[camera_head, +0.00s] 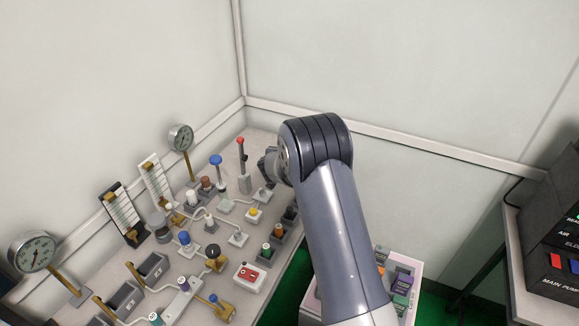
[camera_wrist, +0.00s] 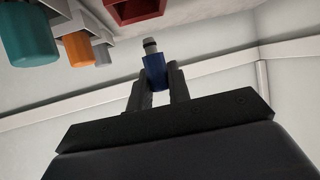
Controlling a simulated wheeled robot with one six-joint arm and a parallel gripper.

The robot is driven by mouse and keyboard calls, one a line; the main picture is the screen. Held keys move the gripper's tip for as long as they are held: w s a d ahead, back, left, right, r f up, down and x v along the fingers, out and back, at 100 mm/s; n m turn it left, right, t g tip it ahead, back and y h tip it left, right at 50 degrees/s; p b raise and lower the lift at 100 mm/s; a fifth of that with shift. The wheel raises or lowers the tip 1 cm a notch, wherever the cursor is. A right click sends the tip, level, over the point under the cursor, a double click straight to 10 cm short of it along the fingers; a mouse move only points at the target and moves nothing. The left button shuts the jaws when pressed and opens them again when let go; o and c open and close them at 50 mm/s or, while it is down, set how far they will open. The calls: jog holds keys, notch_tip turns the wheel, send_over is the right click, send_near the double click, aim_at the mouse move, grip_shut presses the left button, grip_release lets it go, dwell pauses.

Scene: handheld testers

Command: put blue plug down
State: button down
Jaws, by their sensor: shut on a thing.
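The blue plug (camera_wrist: 154,73) is between the two dark fingers of my gripper (camera_wrist: 157,85) in the wrist view. It has a blue body and a grey metal tip that points away from the gripper. The gripper is shut on it, and the plug looks clear of other things. In the head view my arm hides the plug, and only part of the gripper (camera_head: 268,166) shows, at the far right end of the table.
The table (camera_head: 170,262) carries gauges, valves, switches and several coloured knobs close together. In the wrist view a teal (camera_wrist: 30,40), an orange (camera_wrist: 78,50) and a grey plug stand in holders beside a red holder (camera_wrist: 132,8).

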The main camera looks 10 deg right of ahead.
jog(key=shift+f+b, duration=0.4)
jog(key=shift+f, duration=2)
jog(key=shift+f, duration=0.35)
jog(key=c, duration=1.3)
grip_release()
jog(key=shift+s, duration=0.1)
jog(key=shift+s+r, duration=0.1)
jog(key=shift+r, duration=0.2)
jog(key=v, duration=1.1)
jog(key=shift+s+a+r, duration=0.2)
jog(key=shift+s+r, duration=0.05)
